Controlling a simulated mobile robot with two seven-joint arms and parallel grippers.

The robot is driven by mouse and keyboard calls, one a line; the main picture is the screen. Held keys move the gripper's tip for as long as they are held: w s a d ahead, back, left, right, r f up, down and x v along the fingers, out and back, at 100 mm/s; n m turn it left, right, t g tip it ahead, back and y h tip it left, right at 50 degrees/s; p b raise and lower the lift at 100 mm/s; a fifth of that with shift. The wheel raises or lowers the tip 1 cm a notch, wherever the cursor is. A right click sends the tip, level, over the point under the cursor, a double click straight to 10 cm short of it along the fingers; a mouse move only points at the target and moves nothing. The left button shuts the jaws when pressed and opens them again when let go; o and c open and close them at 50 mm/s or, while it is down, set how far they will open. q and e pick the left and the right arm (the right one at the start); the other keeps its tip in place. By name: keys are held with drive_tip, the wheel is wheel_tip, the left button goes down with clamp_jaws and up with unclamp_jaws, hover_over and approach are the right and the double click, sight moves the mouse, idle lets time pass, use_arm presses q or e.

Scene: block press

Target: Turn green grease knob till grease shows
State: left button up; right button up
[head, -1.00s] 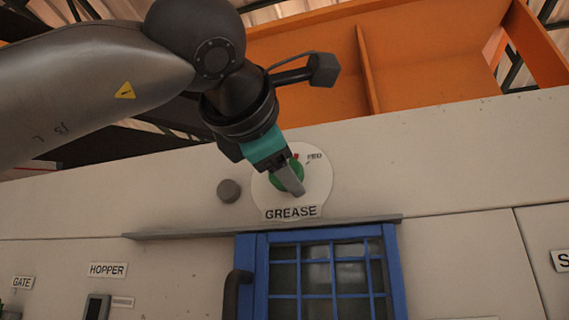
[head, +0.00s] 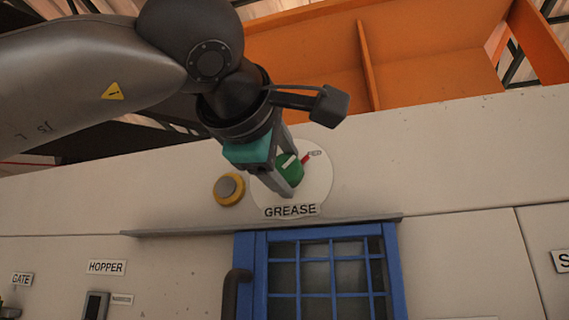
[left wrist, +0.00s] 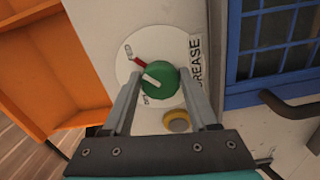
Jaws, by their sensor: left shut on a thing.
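The green grease knob (head: 290,167) sits on a round white plate (head: 322,182) above the word GREASE. It has a white bar and, beside it, a red mark (head: 307,158) near a small label. My left gripper (head: 284,164) is shut on the knob, one finger on each side, as the left wrist view (left wrist: 160,79) also shows. Left of the plate, a yellow ring of grease (head: 218,195) surrounds a grey round nub (head: 228,187). It also shows in the left wrist view (left wrist: 177,122). My right gripper is not in view.
A grey ledge (head: 180,233) runs below the plate, above a blue barred window (head: 320,233) with a dark handle (head: 231,290). HOPPER (head: 106,267) and GATE (head: 22,279) labels are at lower left. An orange hopper (head: 420,55) rises above the pale panel.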

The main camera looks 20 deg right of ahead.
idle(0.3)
use_arm(q)
drive_tip(key=o, duration=1.4)
drive_tip(key=shift+c, duration=0.2)
drive_tip(key=shift+s, duration=0.15)
drive_tip(key=shift+s+a+b, duration=0.3)
drive_tip(key=shift+b, duration=0.05)
drive_tip(key=b+v, duration=0.4)
drive_tip(key=v, duration=1)
